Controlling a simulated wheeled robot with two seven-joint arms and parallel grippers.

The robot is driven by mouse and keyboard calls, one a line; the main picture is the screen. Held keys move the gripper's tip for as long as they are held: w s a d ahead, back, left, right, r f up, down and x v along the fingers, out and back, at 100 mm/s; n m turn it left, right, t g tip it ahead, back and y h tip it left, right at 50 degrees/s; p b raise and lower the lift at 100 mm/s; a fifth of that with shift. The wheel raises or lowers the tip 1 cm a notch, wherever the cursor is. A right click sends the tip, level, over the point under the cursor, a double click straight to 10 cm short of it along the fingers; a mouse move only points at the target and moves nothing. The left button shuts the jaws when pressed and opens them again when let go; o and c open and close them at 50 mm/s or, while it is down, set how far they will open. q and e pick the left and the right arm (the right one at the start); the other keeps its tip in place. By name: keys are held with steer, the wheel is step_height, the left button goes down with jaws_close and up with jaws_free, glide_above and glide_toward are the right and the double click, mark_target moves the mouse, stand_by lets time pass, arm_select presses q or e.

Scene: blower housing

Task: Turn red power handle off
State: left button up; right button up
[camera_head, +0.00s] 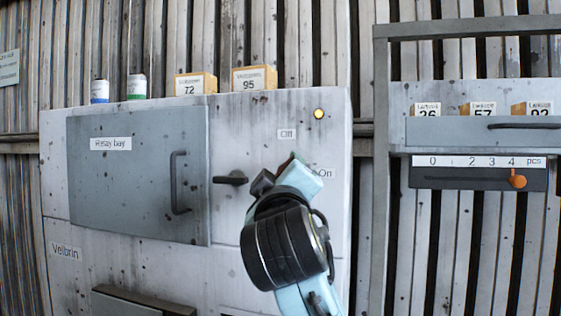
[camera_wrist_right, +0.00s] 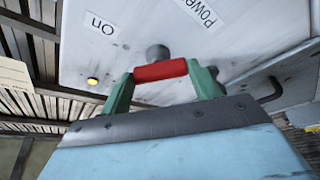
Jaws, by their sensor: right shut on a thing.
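The red power handle (camera_wrist_right: 160,71) is between the green fingers of my right gripper (camera_wrist_right: 162,85), in front of a grey round hub on the cabinet's pale face. The gripper is shut on it. In the head view my right gripper (camera_head: 277,178) reaches up to the cabinet front and hides most of the handle; only a little red (camera_head: 289,159) shows. An "Off" label (camera_head: 287,134) is above the gripper and an "On" label (camera_head: 325,174) is to its right. The yellow lamp (camera_head: 319,114) looks lit. My left gripper is not in view.
A dark lever (camera_head: 230,179) sticks out just left of my right gripper. The relay bay door (camera_head: 137,175) with its bar handle (camera_head: 179,183) is further left. Boxes and small cans stand on the cabinet top. A metal rack (camera_head: 380,150) with an orange-knobbed slider (camera_head: 517,179) is at right.

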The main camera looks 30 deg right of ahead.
arm_select(q)
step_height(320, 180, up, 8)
steer(key=p, duration=0.7)
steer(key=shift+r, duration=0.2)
arm_select(e)
steer(key=shift+s+r+n+g+y, duration=0.1)
steer(key=shift+n+g+y, duration=0.25)
steer(key=shift+n, duration=1.05)
steer(key=shift+w+r+n+g+y, duration=0.1)
steer(key=shift+n+y, duration=0.5)
steer(key=shift+n, duration=0.8)
steer(key=shift+s+r+n+g+y, duration=0.1)
steer(key=shift+n+g+y, duration=0.25)
steer(key=shift+n, duration=1.05)
steer(key=o, duration=1)
